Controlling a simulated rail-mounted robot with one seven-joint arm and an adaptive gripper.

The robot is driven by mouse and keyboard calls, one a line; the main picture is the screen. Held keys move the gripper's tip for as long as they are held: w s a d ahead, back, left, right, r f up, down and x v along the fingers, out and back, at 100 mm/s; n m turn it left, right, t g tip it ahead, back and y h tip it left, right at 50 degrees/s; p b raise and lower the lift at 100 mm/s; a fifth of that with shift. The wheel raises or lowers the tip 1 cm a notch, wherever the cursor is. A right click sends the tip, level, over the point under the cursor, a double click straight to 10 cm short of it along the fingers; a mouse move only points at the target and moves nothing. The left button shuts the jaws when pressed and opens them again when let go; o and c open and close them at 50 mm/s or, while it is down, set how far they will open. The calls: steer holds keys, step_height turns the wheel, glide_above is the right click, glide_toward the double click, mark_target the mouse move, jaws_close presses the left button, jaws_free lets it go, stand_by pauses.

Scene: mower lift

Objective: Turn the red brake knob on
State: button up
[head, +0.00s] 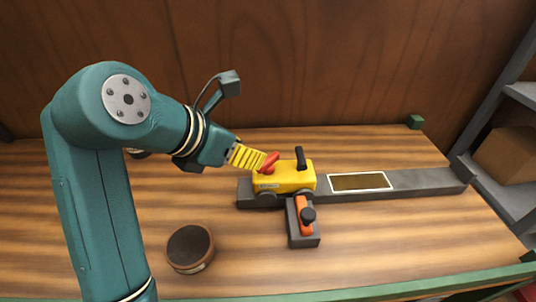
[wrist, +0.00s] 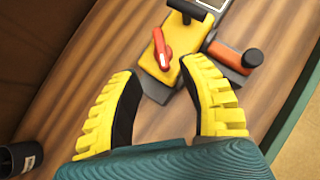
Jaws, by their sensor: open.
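The red brake knob (head: 270,163) sits on top of the yellow mower body (head: 285,181), at its left end. In the wrist view the knob (wrist: 161,48) is a red lever on the yellow body (wrist: 190,45), ahead of my fingertips. My gripper (wrist: 164,72) has its yellow, black-lined fingers apart with nothing between them. In the head view my gripper (head: 256,160) comes in from the left, close to the knob. Whether a finger touches the knob cannot be told there; the wrist view shows a gap.
A black lever (head: 300,158) stands on the yellow body's right. An orange part with a black knob (head: 307,214) lies in front on a grey bracket. A grey rail (head: 420,182) runs right, with a framed panel (head: 360,182). A dark-topped round tin (head: 190,248) stands front left.

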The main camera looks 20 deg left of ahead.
mark_target(267, 159)
steer(key=p+x, duration=0.2)
steer(key=x, duration=0.7)
steer(key=shift+f, duration=0.1)
jaws_close()
